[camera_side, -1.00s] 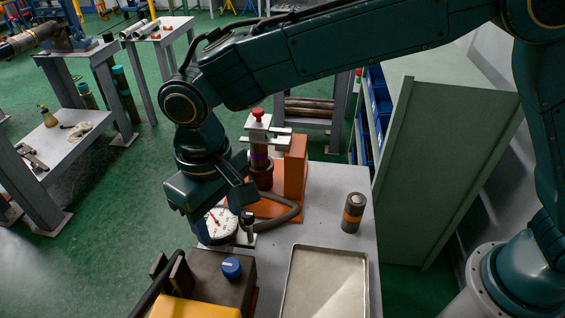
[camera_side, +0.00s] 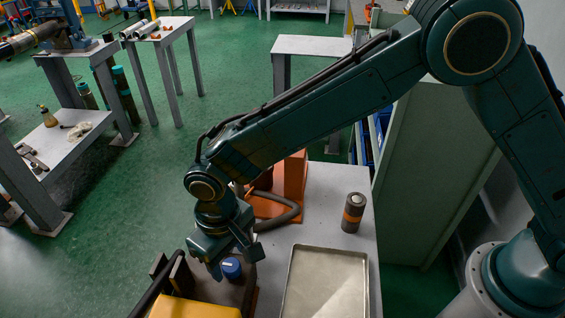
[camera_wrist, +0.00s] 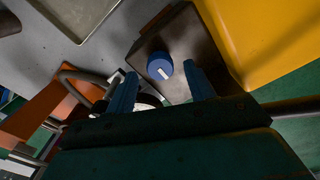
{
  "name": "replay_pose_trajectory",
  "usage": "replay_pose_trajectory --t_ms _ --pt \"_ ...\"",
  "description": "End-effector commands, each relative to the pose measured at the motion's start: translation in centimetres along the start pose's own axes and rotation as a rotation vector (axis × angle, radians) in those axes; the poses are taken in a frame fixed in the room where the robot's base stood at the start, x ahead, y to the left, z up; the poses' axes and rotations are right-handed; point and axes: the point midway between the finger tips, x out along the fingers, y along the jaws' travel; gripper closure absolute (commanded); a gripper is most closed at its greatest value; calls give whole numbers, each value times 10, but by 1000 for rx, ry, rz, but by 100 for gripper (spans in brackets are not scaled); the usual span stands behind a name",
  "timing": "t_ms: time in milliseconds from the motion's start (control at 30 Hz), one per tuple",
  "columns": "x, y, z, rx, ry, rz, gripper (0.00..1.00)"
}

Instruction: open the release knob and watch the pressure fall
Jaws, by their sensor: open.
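The blue release knob (camera_side: 232,268) sits on the dark block (camera_side: 225,291) at the table's front left. The wrist view shows the knob (camera_wrist: 160,66) with a white mark on top. My gripper (camera_side: 235,259) is just above and behind the knob, pointing down. In the wrist view my gripper (camera_wrist: 160,72) is open, its two fingers apart with the knob appearing between their tips; I cannot tell whether they touch it. The pressure gauge is hidden behind my gripper in the side view. A pale rim that may be the gauge shows between the fingers in the wrist view; no reading is visible.
The yellow body (camera_side: 195,308) stands beside the block. The orange press frame (camera_side: 291,183) is behind, with a dark hose (camera_side: 288,215).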

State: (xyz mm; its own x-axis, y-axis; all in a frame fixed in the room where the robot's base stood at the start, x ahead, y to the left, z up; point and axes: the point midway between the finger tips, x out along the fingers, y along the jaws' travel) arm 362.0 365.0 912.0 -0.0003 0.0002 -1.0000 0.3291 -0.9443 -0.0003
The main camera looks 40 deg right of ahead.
Motion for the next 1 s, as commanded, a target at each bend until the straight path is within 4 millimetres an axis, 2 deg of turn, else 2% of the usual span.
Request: replay_pose_trajectory --t_ms 200,567,800,1000 --pt "16 0 0 0 -1 0 46" --pt "19 0 0 0 0 0 46" --pt "19 0 0 0 0 0 91" --pt "19 0 0 -6 0 0 91"
